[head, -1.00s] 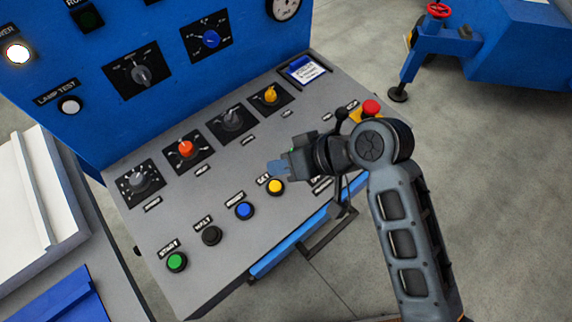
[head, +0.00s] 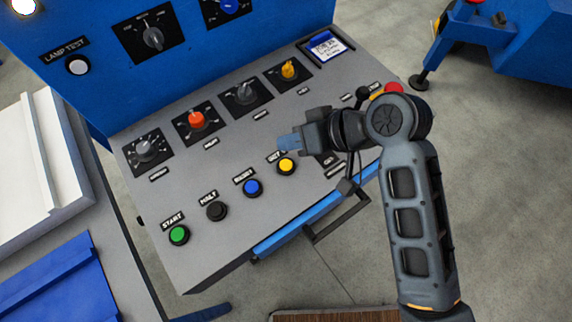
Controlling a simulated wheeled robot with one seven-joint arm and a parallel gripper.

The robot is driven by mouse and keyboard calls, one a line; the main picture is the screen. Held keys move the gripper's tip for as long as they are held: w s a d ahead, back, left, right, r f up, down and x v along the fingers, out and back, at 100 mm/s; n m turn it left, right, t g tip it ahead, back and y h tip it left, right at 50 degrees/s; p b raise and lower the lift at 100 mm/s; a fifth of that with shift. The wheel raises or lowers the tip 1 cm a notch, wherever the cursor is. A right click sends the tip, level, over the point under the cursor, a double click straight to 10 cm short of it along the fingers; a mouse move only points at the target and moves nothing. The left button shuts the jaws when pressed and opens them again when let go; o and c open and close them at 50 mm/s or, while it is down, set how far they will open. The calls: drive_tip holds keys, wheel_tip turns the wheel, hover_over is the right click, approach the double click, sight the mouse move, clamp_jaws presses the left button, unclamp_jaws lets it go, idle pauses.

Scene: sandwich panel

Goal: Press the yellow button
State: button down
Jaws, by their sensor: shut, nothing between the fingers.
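The yellow button (head: 286,167) sits at the right end of a row of round buttons on the sloped grey panel (head: 215,268). A SET label stands just above it, partly covered by my gripper. My gripper (head: 281,143) is shut and empty, with its blue fingertips pointing left. In the picture the fingertips lie just above the yellow button, over the label. They look apart from the button, but their height over the panel is hard to tell.
The blue button (head: 252,187), black button (head: 217,211) and green button (head: 179,235) line up to the left. Several knobs, among them an orange knob (head: 197,119), stand behind. A red button (head: 392,89) is partly hidden behind my arm. A handle bar (head: 338,216) runs along the front.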

sight(290, 165)
wheel_tip(290, 165, down, 4)
drive_tip(key=b, duration=0.3)
drive_tip(key=shift+f+b, duration=0.65)
drive_tip(key=shift+f, duration=0.45)
drive_tip(key=shift+f, duration=0.15)
idle(0.9)
drive_tip(key=shift+f, duration=0.25)
drive_tip(key=shift+f, duration=0.45)
idle(0.9)
drive_tip(key=shift+r, duration=0.15)
drive_tip(key=shift+r+p, duration=0.7)
drive_tip(key=shift+p, duration=0.1)
